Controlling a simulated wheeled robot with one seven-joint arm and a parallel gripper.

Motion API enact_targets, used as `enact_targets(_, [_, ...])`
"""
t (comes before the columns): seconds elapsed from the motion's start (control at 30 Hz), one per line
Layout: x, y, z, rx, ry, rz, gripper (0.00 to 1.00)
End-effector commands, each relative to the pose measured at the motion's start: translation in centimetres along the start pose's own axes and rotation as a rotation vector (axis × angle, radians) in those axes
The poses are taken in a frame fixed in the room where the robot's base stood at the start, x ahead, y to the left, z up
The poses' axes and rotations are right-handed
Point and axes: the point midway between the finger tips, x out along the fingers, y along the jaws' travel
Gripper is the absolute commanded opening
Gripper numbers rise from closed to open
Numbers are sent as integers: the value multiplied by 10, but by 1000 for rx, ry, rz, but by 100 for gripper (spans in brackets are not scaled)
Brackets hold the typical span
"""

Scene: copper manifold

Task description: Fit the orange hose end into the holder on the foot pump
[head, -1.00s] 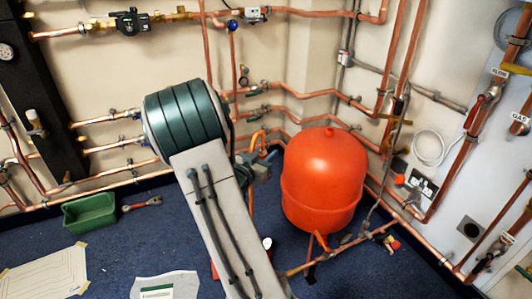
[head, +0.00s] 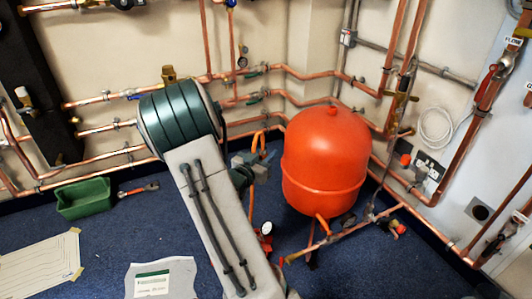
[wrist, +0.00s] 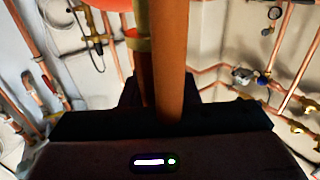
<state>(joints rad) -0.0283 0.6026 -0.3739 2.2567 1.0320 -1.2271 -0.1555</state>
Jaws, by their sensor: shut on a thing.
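My gripper (head: 246,163) is beyond the end of my grey arm, left of the red vessel, and is shut on the orange hose (head: 251,200). The hose loops just above the jaws and hangs down behind my arm. In the wrist view the hose (wrist: 172,55) runs up from between the dark jaws, with a second, darker length and a yellowish collar beside it. I cannot make out the hose end. A red part with a white dial, likely the foot pump (head: 266,229), shows on the floor right of my arm. Its holder is hidden or too small to tell.
The red vessel (head: 326,160) stands close right of my gripper, with a copper pipe (head: 345,235) low in front. Copper pipes line both walls. A green tray (head: 83,198), a wrench (head: 138,189) and paper sheets (head: 40,268) lie on the left floor.

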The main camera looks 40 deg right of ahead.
Motion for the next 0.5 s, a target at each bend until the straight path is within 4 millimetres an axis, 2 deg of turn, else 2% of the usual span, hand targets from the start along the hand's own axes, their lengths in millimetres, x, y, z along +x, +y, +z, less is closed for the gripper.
enact_targets(0.03, [0,0,9,0,1,0,0])
enact_targets(0.5, [0,0,56,0,1,0,0])
